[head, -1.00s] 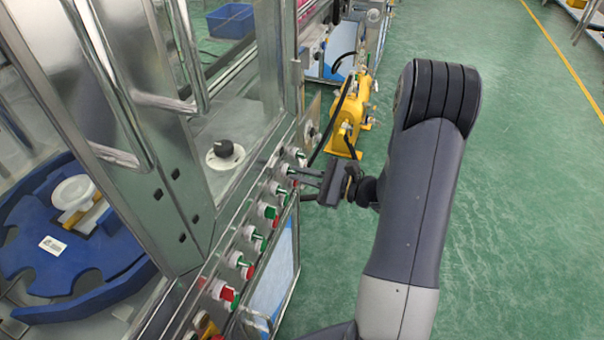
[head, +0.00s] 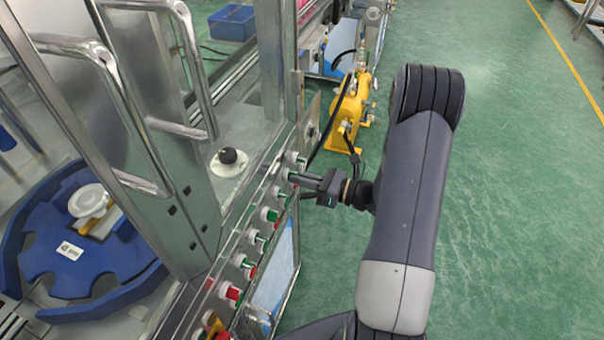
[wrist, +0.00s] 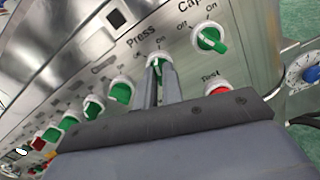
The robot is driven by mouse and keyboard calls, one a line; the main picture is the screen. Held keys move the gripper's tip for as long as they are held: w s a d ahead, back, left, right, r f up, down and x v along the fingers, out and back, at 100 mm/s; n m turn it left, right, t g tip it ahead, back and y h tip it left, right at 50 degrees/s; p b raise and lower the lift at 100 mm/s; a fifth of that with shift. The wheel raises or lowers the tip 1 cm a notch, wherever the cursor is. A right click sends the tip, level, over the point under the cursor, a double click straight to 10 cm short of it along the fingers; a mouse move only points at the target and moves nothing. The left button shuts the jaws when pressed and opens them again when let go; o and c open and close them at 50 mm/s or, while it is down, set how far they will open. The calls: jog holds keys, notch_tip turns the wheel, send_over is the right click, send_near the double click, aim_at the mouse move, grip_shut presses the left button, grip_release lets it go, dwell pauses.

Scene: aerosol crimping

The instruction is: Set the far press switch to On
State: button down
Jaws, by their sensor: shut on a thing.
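The far press switch (wrist: 155,62) is a green knob in a white collar under the "Press" label in the wrist view. My gripper (wrist: 158,72) is shut on its handle, with both fingers close together around it. The fingers cover most of the handle, so its exact angle is hard to tell. In the head view, my gripper (head: 292,178) reaches in from the right to the sloped panel, at the second switch from the far end.
The Cap switch (wrist: 209,39) is close on the right, and a red Test button (wrist: 218,90) is just below it. More green and red controls run along the panel towards the near end. Green floor is open at right.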

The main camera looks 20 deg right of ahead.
jog(key=shift+m+p, duration=0.6)
jog(key=shift+m, duration=0.6)
jog(key=c, duration=1.5)
grip_release()
jog(key=shift+c, duration=0.2)
jog(key=shift+d, duration=0.1)
jog(key=b+v, duration=0.1)
jog(key=v, duration=0.9)
jog(key=shift+s+d, duration=0.2)
jog(key=shift+d, duration=0.05)
jog(key=shift+w+a, duration=0.1)
jog(key=shift+a, duration=0.05)
